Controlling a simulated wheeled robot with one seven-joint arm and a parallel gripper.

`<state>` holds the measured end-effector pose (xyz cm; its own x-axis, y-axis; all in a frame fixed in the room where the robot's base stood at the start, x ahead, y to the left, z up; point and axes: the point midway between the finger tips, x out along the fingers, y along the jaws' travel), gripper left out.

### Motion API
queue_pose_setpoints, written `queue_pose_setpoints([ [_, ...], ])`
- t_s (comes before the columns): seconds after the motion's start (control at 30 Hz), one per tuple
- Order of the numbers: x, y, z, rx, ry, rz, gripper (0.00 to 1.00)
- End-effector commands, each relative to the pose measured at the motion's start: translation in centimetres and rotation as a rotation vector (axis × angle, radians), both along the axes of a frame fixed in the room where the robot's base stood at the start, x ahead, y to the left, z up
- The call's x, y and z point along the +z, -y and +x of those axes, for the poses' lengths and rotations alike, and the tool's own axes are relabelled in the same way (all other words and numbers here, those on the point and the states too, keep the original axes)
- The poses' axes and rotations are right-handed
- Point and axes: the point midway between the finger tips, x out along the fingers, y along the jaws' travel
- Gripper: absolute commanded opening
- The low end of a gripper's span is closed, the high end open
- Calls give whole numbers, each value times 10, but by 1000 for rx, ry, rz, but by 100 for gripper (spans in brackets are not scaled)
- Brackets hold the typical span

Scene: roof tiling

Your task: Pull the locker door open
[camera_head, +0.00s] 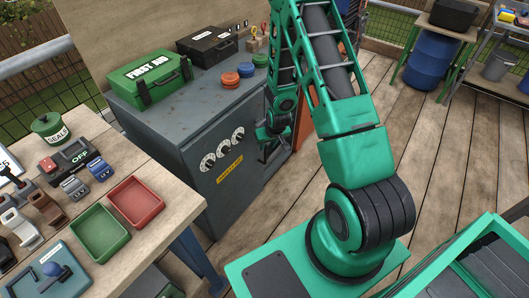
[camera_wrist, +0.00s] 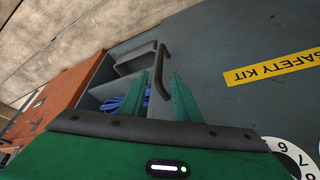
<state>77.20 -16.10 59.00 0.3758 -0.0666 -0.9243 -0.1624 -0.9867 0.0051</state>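The locker (camera_head: 190,130) is a dark grey metal cabinet standing behind the wooden table. Its door front carries several white dials (camera_head: 223,148) and a yellow label, which reads SAFETY KIT in the wrist view (camera_wrist: 272,68). My gripper (camera_head: 268,138) is at the door's right edge in the head view. In the wrist view, the dark bar handle (camera_wrist: 162,72) stands out from the door between my two green fingers (camera_wrist: 160,90). The fingers are apart, with gaps beside the bar. A grey recess holding blue coils (camera_wrist: 128,103) shows beyond the door's edge; I cannot tell how far the door is ajar.
A green first aid box (camera_head: 150,78), a black case (camera_head: 207,46) and red and blue discs stand on the locker top. An orange cabinet (camera_wrist: 62,92) is close beside the locker. The wooden table (camera_head: 150,170) with trays is at left. Plank floor (camera_head: 440,150) is clear at right.

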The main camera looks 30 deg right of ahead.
Motion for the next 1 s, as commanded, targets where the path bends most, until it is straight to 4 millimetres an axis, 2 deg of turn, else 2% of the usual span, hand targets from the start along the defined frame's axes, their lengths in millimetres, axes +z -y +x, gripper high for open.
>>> queue_pose_setpoints([
  [0.3, -48, 4, 19, -1, -2, 0, 29],
  [0.5, -69, 5, 28, -1, -1, 0, 29],
  [0.7, -77, 6, 32, -1, 1, -1, 29],
  [0.97, -77, 6, 32, 0, 0, -1, 29],
  [1.0, -77, 6, 32, 0, 0, -1, 22],
])
